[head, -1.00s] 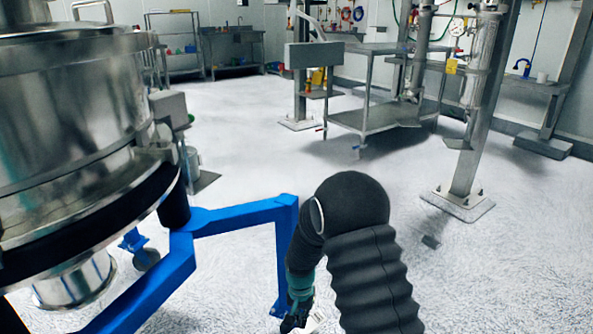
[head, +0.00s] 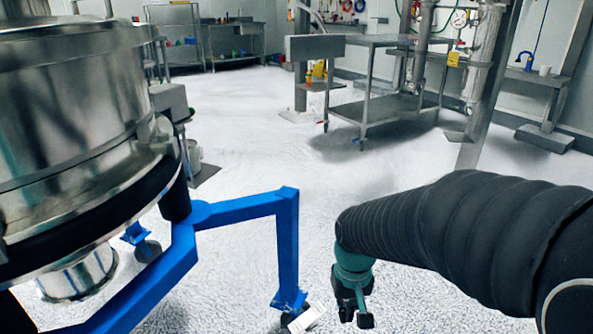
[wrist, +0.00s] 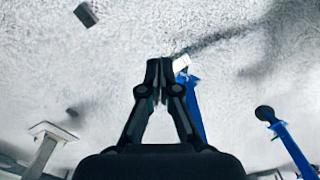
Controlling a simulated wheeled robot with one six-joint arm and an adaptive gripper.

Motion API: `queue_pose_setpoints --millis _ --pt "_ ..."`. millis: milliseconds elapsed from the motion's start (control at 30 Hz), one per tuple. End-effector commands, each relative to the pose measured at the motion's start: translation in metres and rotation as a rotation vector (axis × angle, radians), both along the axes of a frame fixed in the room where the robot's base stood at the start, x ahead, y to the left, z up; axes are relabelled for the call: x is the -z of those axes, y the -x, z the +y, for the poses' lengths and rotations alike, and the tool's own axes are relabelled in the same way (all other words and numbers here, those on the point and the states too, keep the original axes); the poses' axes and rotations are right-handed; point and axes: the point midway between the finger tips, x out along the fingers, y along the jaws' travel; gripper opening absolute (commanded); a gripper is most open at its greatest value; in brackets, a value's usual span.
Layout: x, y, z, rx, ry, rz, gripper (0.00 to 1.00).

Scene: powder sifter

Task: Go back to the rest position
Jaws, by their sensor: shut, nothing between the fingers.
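My gripper (head: 354,307) hangs at the end of my black-sleeved arm, right of the blue frame, in the head view. In the wrist view my gripper (wrist: 158,68) shows its two dark fingers with their tips together and nothing held. The steel powder sifter (head: 75,110) stands at the left on its blue frame (head: 240,208). A blue frame leg (wrist: 190,100) shows just behind the fingers in the wrist view, with a white tag beside it.
A steel table (head: 395,120) and posts stand at the back right. A bench (head: 235,42) and shelving line the far wall. A white tag (head: 307,319) is at the foot of the near frame leg. The speckled floor (head: 260,140) between is clear.

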Motion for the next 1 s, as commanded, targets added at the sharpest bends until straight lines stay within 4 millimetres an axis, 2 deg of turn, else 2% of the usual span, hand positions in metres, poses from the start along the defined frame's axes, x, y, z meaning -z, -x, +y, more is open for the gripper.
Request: queue_pose_setpoints --millis 33,100,500,800,1000 --pt "-0.013 0.009 -0.005 0.001 -0.004 -0.029 0.0" --pt "-0.027 0.02 -0.011 -0.001 -0.008 -0.061 0.0" --pt "-0.094 0.079 -0.039 0.055 -0.026 -0.296 0.0" --pt "-0.134 0.1 -0.052 0.101 -0.03 -0.466 0.0" --pt "-0.14 0.102 -0.055 0.116 -0.028 -0.487 0.0"
